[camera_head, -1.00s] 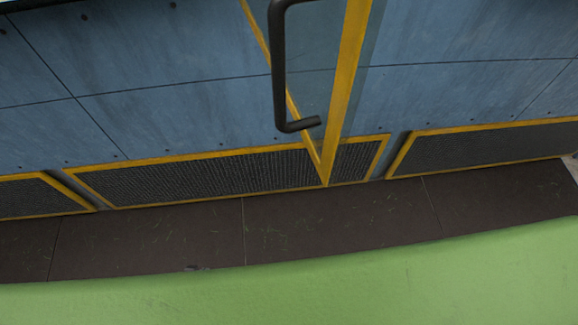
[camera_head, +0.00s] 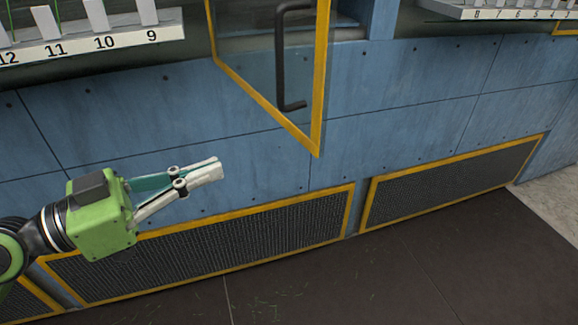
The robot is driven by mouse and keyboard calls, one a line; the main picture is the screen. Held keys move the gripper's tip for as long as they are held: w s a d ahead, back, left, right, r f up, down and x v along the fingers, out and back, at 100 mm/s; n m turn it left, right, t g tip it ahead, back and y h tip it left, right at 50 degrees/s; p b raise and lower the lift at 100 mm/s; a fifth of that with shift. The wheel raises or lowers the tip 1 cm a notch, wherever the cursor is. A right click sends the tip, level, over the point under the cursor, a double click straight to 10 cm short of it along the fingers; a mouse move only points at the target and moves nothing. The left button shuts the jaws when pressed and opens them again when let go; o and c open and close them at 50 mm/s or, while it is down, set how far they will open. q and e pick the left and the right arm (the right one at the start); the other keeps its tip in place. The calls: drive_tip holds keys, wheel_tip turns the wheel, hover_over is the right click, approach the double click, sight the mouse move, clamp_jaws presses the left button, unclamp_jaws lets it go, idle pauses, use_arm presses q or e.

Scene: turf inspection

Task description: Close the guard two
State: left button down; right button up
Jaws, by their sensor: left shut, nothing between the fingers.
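A glass guard with a yellow frame (camera_head: 318,90) stands swung out from the blue wall at the top middle, so it is open. Its upper part is cut off by the picture's edge. A black bar handle (camera_head: 280,60) runs down it. I cannot read a number on this guard. My left gripper (camera_head: 218,170) is at the left, below and to the left of the guard. Its pale fingers are shut and empty, apart from the guard and its handle. My right gripper is not in view.
A numbered shelf (camera_head: 75,47) holding white blocks is at the top left, and another numbered shelf (camera_head: 510,14) is at the top right. Yellow-framed dark grilles (camera_head: 210,245) line the wall's foot.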

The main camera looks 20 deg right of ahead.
use_arm(q)
drive_tip(key=s, duration=0.2)
drive_tip(key=p, duration=0.8)
approach(310, 140)
drive_tip(key=shift+g, duration=0.3)
drive_tip(key=x, duration=0.6)
drive_tip(key=shift+w+r, duration=0.1)
drive_tip(key=shift+r, duration=0.2)
drive_tip(key=shift+w+d+f, duration=0.15)
drive_tip(key=shift+d+f, duration=0.05)
drive_tip(key=shift+d, duration=0.3)
drive_tip(key=shift+d+p, duration=0.1)
drive_tip(key=shift+p, duration=0.2)
